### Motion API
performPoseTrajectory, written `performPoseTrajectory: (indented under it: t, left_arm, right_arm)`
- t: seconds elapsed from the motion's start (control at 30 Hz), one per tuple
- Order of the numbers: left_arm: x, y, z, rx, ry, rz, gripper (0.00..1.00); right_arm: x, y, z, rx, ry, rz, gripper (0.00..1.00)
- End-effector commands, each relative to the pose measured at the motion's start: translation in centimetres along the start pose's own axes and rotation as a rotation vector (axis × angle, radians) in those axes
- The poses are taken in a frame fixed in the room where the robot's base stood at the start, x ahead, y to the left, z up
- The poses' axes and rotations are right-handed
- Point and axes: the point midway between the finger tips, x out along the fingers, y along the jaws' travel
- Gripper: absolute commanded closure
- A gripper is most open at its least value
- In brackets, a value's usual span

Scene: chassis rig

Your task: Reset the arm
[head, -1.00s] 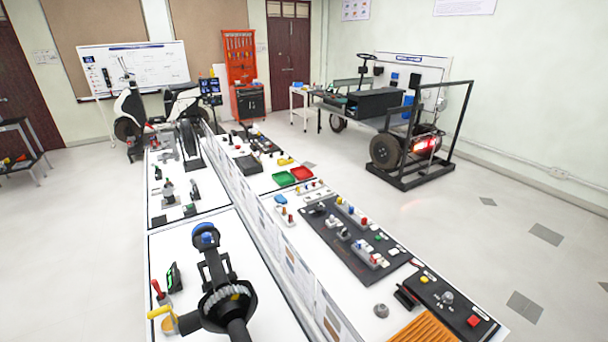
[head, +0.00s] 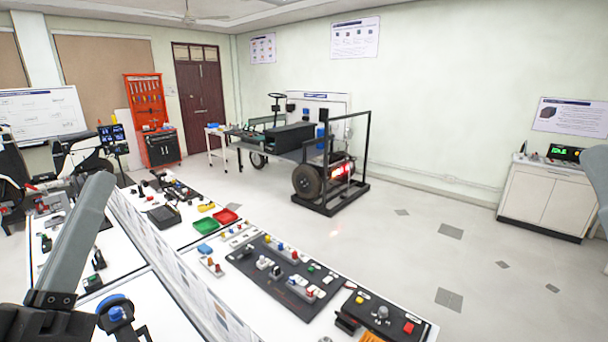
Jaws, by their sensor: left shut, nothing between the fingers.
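My left gripper (head: 101,182) rises from the lower left corner of the head view, close to the camera. Its grey fingers are shut with nothing between them and point up and slightly right. Its black base sits at the bottom edge. It is in the air in front of the left benches and hides part of them. I do not see my right gripper.
A blue-topped black device (head: 116,313) stands at the lower left. A green tray (head: 206,226), a red tray (head: 226,216) and a dark panel (head: 285,280) lie on the bench. A wheeled chassis rig (head: 325,165) stands behind. A white cabinet (head: 545,200) is right; open floor lies between.

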Motion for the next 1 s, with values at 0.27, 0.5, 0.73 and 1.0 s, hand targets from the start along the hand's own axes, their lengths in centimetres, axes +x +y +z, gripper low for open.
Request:
performPoseTrajectory:
  t: [0.27, 0.5, 0.73, 1.0]
  left_arm:
    - [1.8, 6.2, -10.2, 0.433, 0.131, 0.072, 1.0]
    - [8.3, 9.6, -17.1, 0.431, 0.128, 0.07, 1.0]
    - [11.2, 11.2, -20.3, 0.431, 0.127, 0.069, 1.0]
    - [11.0, 11.0, -20.0, 0.431, 0.127, 0.069, 1.0]
  right_arm:
    - [4.3, 0.0, -4.0, 0.0, -0.001, 0.0, 1.0]
    - [11.8, 0.0, -10.9, 0.0, 0.001, 0.0, 1.0]
    - [15.2, 0.1, -14.1, 0.0, 0.0, 0.0, 1.0]
    - [15.0, 0.1, -13.8, 0.0, -0.001, 0.0, 1.0]
